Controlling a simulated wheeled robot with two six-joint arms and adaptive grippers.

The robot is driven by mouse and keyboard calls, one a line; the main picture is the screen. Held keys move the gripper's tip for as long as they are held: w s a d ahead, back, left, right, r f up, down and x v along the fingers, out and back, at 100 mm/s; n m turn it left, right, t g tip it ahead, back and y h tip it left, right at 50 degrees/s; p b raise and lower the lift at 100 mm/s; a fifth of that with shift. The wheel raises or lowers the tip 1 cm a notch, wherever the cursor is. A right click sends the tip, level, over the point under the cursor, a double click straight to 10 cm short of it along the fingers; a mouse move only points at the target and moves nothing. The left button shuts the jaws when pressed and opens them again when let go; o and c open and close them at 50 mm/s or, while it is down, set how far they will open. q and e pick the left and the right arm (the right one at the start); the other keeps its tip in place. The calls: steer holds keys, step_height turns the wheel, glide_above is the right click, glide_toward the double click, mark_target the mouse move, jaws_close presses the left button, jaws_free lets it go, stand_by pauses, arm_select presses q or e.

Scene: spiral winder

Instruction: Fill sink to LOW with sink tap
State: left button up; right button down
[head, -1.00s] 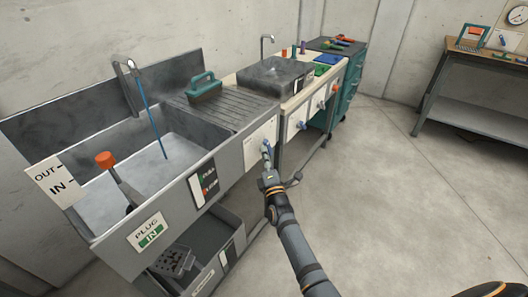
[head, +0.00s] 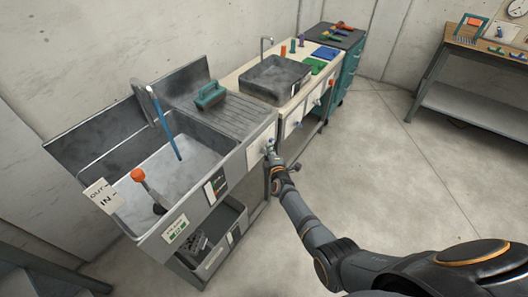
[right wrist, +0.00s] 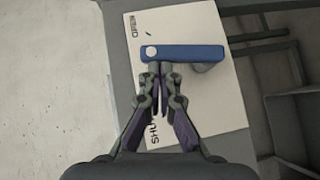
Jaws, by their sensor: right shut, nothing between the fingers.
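The grey sink (head: 122,178) stands at the left, with a curved metal tap spout (head: 142,92) over it. A blue stream of water (head: 167,125) falls from the spout into the basin. How high the water stands is hard to tell. A gauge panel (head: 215,186) with green and red marks is on the sink's front. The blue tap lever (right wrist: 185,53) lies across a white plate (right wrist: 205,100) lettered OPEN and SHUT. My right gripper (right wrist: 158,75) is shut and empty, its tips at the lever's lower edge near the white pivot dot; contact is unclear. My left gripper is not in view.
An orange-knobbed plug lever (head: 150,186) leans in the sink by an OUT/IN sign (head: 101,195); the front label (head: 175,228) reads PLUG IN. A green-handled brush (head: 210,95) lies on the drainboard. A second basin (head: 275,79) stands beyond. The floor at right is clear.

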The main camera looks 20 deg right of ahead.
steer(key=shift+w+d+r+m+g+p, duration=0.1)
steer(key=shift+w+d+m+g+p, duration=0.4)
steer(key=shift+p, duration=0.6)
steer(key=shift+s+a, duration=0.1)
steer(key=shift+s, duration=0.05)
